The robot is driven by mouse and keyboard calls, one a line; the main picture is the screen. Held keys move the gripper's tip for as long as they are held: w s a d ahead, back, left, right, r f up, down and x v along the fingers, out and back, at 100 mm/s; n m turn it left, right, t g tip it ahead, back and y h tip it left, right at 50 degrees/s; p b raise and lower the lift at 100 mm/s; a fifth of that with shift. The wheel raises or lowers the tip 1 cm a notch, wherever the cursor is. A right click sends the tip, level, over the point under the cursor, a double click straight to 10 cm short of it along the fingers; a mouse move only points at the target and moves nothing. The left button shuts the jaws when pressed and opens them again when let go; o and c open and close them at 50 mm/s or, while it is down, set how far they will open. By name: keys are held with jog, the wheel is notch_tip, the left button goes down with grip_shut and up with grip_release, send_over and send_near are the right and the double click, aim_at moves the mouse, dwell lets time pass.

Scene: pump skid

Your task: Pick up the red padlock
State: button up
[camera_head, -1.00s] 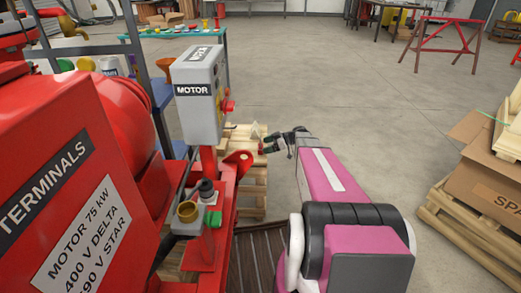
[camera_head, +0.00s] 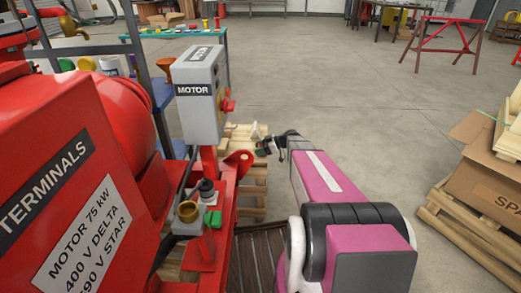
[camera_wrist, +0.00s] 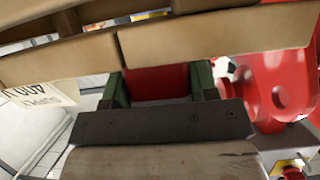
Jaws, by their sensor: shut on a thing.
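The red padlock (camera_wrist: 155,82) shows in the wrist view as a plain red block between the green-sided fingers of my gripper (camera_wrist: 160,88). My gripper is shut on it. Its shackle is not visible, and its lower part is hidden behind the dark gripper body. In the head view my gripper (camera_head: 268,147) is beside the wooden pallet, just right of the red skid lug. The padlock is too small to make out there.
Wooden pallet boards (camera_wrist: 215,38) lie close across the top of the wrist view. The red skid lug (camera_head: 240,163) and grey MOTOR box (camera_head: 201,95) stand left of my gripper. A cardboard box (camera_head: 490,165) is at right. Open floor lies between.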

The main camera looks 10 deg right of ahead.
jog(key=shift+r, duration=0.15)
jog(key=shift+r, duration=0.65)
notch_tip(320, 180, up, 3)
jog(key=shift+s+f, duration=0.1)
jog(key=s+a+r, duration=0.6)
jog(key=a, duration=0.4)
jog(key=shift+r, duration=0.3)
